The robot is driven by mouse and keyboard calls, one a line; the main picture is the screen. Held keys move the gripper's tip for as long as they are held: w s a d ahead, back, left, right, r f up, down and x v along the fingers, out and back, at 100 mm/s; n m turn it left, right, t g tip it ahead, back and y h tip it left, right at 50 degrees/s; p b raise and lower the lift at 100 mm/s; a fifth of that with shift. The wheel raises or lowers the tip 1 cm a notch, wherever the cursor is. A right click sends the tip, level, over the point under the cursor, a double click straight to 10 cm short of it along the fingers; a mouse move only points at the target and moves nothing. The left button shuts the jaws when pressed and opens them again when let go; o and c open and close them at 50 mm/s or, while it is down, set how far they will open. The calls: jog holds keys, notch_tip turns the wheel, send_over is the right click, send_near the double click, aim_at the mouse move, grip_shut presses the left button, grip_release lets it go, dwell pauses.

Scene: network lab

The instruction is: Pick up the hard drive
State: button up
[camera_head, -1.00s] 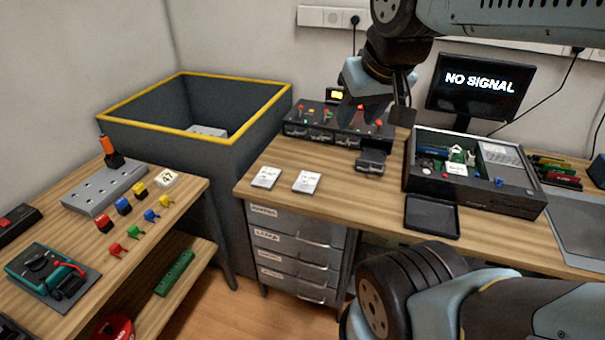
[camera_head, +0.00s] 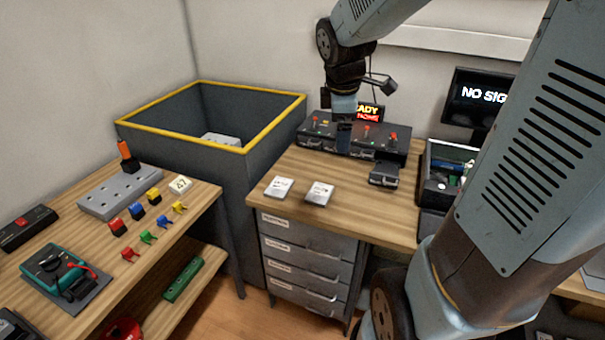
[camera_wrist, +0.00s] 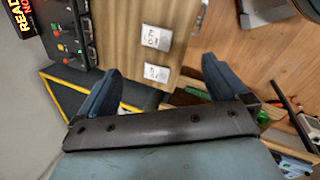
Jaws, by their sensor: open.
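A black drive unit with a front handle (camera_head: 384,174) lies on the wooden desk, in front of a bay box (camera_head: 352,136). It looks like the hard drive, but I cannot read a label. Two flat white-labelled pieces (camera_head: 278,187) and (camera_head: 319,193) lie left of it; they also show in the wrist view (camera_wrist: 157,37) and (camera_wrist: 156,73). My gripper (camera_head: 343,136) hangs over the bay box, left of and behind the black unit. In the wrist view my gripper (camera_wrist: 162,65) has its fingers wide apart with nothing between them.
A display (camera_head: 369,112) stands behind the bay box. A deep grey bin with a yellow rim (camera_head: 180,136) stands left of the desk. An open device case (camera_head: 437,190) and a monitor (camera_head: 480,95) stand to the right, partly hidden by my arm. The desk's front middle is clear.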

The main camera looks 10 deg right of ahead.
jog(key=w+f+n+g, duration=0.1)
jog(key=w+f+n, duration=0.6)
jog(key=f+n, duration=0.1)
jog(key=n+g, duration=0.1)
jog(key=n, duration=0.5)
send_near(320, 192)
jog(key=f, duration=0.1)
jog(key=d+f, duration=0.1)
jog(key=shift+w+f+y, duration=0.1)
jog(key=shift+f+y, duration=0.25)
jog(key=shift+y, duration=0.05)
jog(key=shift+w+f, duration=0.2)
jog(key=shift+f, duration=2.5)
jog(key=shift+c, duration=0.4)
jog(key=c, duration=1.2)
jog(key=shift+c, duration=0.2)
jog(key=shift+r, duration=0.15)
